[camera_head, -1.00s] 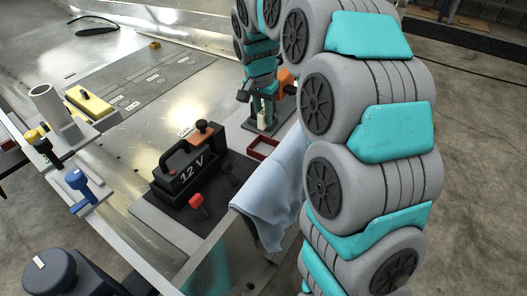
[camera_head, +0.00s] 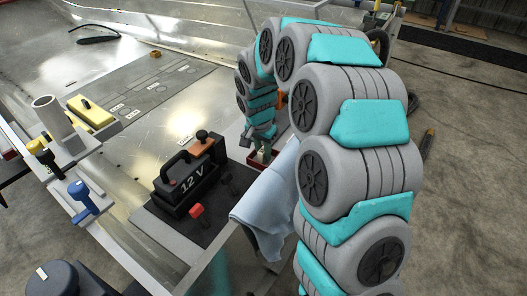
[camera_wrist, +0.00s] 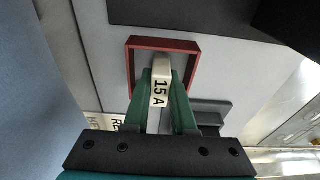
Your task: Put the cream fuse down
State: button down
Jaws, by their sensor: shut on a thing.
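The cream fuse (camera_wrist: 160,88), marked 15 A, is held between the green fingers of my gripper (camera_wrist: 163,80) in the wrist view. My gripper is shut on it. The fuse's far end shows inside the outline of a small square tray with a dark red rim (camera_wrist: 163,42). I cannot tell whether the fuse touches the tray floor. In the head view my gripper (camera_head: 262,147) is over the red tray (camera_head: 254,163), which it partly covers, with a small cream bit of the fuse (camera_head: 266,152) showing.
A black 12 V battery (camera_head: 183,183) with a handle stands left of the tray. A light blue cloth (camera_head: 266,203) hangs over the edge close to my arm. Blue and yellow clamps (camera_head: 82,196) sit at the left edge. The metal floor beyond is mostly clear.

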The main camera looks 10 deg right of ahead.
aim_at(260, 153)
jog(key=shift+f, duration=0.15)
jog(key=c, duration=0.7)
grip_release()
jog(key=shift+c, duration=0.2)
jog(key=r, duration=0.3)
jog(key=r+b, duration=0.1)
jog(key=r, duration=0.3)
jog(key=s+a+r, duration=0.1)
jog(key=r, duration=0.3)
jog(key=shift+s+a+r, duration=0.15)
jog(key=shift+r, duration=0.5)
